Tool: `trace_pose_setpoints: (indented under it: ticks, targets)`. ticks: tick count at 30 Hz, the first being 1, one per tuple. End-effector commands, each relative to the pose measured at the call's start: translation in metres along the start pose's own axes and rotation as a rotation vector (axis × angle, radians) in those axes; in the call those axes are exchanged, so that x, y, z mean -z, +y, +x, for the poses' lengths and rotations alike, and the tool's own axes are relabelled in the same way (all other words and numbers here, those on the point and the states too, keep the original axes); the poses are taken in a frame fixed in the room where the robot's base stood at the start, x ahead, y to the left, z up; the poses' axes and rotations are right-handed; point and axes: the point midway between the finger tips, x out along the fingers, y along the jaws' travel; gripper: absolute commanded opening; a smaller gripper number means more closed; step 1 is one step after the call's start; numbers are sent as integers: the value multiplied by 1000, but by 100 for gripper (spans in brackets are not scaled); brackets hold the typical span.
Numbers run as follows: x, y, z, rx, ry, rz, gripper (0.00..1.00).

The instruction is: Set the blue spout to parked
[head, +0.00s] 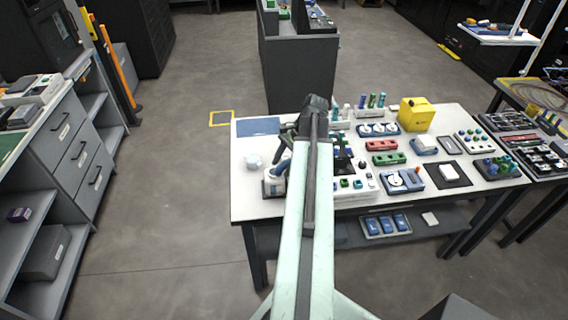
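Which set position the spout is in is too small to tell. My pale green arm reaches over the table from the front. My dark gripper (289,138) appears just left of the arm, close above the spout. The arm hides part of it, and I cannot tell whether it touches the spout or whether its fingers are open.
The white table (242,207) carries a blue mat (258,126), a white round item (253,161), a yellow box (416,114), and red (381,145) and green (388,158) blocks. Small items crowd its right side. Open floor lies to the left, before a grey drawer cabinet (75,150).

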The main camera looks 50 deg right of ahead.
Motion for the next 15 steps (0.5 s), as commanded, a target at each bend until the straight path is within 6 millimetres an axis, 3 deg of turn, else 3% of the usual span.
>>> trace_pose_setpoints:
  ticks: [9,15]
  targets:
    - [-3,-2,-2,-1,-1,-4,47]
    - [-5,-4,-27,-1,-1,-4,47]
